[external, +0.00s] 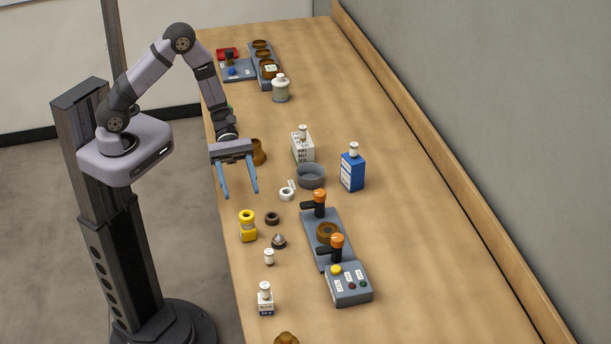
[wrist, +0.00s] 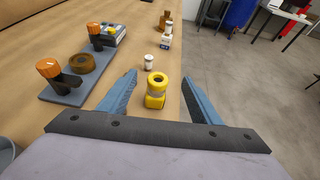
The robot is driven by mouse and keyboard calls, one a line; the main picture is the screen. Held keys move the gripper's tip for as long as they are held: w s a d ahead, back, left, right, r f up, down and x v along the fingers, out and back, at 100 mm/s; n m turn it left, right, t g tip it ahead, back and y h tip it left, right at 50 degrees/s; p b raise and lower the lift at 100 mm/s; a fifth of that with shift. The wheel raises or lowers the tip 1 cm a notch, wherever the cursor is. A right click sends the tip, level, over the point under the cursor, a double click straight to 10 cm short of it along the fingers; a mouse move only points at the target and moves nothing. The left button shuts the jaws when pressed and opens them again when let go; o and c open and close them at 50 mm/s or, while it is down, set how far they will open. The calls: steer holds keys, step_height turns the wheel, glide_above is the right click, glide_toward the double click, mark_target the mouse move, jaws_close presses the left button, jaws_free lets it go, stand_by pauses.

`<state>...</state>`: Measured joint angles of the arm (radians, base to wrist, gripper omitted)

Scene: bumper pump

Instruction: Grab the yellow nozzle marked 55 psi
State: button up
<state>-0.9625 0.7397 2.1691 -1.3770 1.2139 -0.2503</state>
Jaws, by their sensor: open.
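The yellow nozzle (external: 248,227) stands upright near the table's front edge in the external view; its marking is too small to read. It has a dark round opening on top. In the wrist view the yellow nozzle (wrist: 156,90) shows ahead of my gripper, between the two blue fingers in the picture. My gripper (external: 240,195) is open and empty, above the table edge and apart from the nozzle. In the wrist view my gripper (wrist: 166,92) has its fingers spread wide.
A dark ring (external: 272,218), a white ring (external: 287,194) and a silver-topped part (external: 279,241) lie close to the nozzle. A grey fixture (external: 318,252) with orange-topped clamps and a button box (external: 350,288) stand to the right. White bottles and a blue box (external: 353,172) stand around.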

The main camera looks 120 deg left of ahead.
glide_toward(248, 227)
step_height(248, 227, down, 3)
steer(key=shift+w+d+f, duration=0.1)
steer(key=shift+w, duration=0.1)
steer(key=shift+w+d+p, duration=0.4)
steer(key=shift+w, duration=0.05)
steer(key=shift+w+d+f, duration=0.3)
steer(key=shift+w, duration=0.05)
steer(key=shift+w+d+p, duration=0.3)
steer(key=shift+p, duration=0.3)
steer(key=p+x, duration=0.2)
steer(key=x, duration=0.1)
steer(key=shift+w+d+f, duration=0.1)
steer(key=shift+w+d, duration=0.1)
steer(key=shift+w, duration=0.1)
steer(key=shift+w+d+f, duration=0.15)
steer(key=shift+w+f, duration=0.05)
steer(key=c, duration=1.3)
